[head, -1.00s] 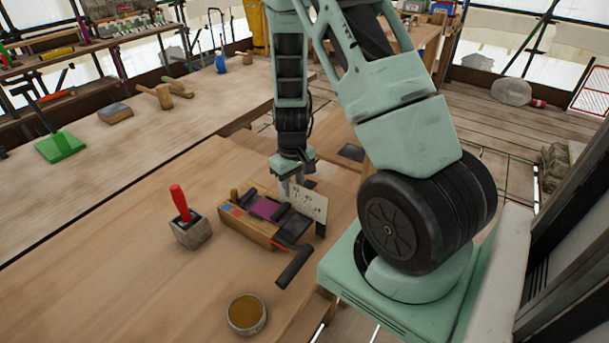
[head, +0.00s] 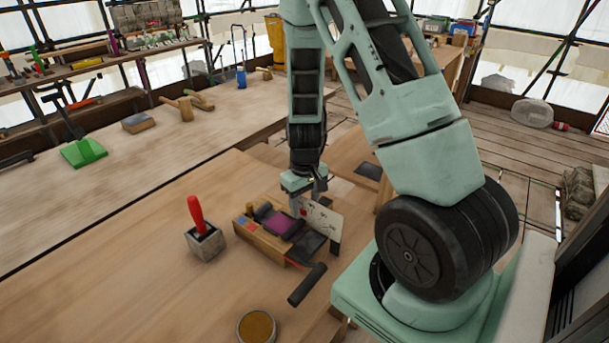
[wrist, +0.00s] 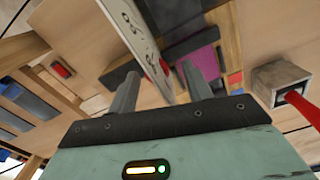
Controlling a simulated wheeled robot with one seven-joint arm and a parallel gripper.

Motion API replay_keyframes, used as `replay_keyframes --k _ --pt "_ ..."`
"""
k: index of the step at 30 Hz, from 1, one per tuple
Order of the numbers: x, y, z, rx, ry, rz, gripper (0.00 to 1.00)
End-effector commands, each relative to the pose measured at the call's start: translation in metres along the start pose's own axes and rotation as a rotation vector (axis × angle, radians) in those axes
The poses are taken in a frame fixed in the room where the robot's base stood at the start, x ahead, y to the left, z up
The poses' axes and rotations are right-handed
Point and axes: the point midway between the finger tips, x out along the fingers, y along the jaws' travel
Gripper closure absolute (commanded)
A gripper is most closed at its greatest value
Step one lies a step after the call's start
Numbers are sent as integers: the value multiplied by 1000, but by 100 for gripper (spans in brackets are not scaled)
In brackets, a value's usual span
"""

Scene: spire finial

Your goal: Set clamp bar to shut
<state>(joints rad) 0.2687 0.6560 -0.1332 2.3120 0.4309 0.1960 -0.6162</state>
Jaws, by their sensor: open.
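A wooden block fixture (head: 262,243) sits on the workbench, with a purple pad (head: 279,222) and dark plates on top. A black bar handle (head: 307,285) sticks out at its front right; I take this as the clamp bar, but its label is not visible. A pale marked panel (head: 322,217) stands at the fixture's right side. My gripper (head: 302,208) points down at the panel. In the wrist view my gripper (wrist: 160,72) is open, fingers apart, with the panel (wrist: 138,38) edge showing between them. I cannot tell if they touch it. The black handle is not clear there.
A red-handled tool stands in a grey block (head: 206,243) left of the fixture. A round tin (head: 257,327) stands at the front.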

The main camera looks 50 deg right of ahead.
Motion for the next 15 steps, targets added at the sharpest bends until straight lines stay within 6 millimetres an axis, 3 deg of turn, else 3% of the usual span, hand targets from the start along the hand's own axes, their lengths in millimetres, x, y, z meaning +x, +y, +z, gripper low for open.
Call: replay_keyframes --k 15 --pt "-114 -1 -1 -3 6 -1 50"
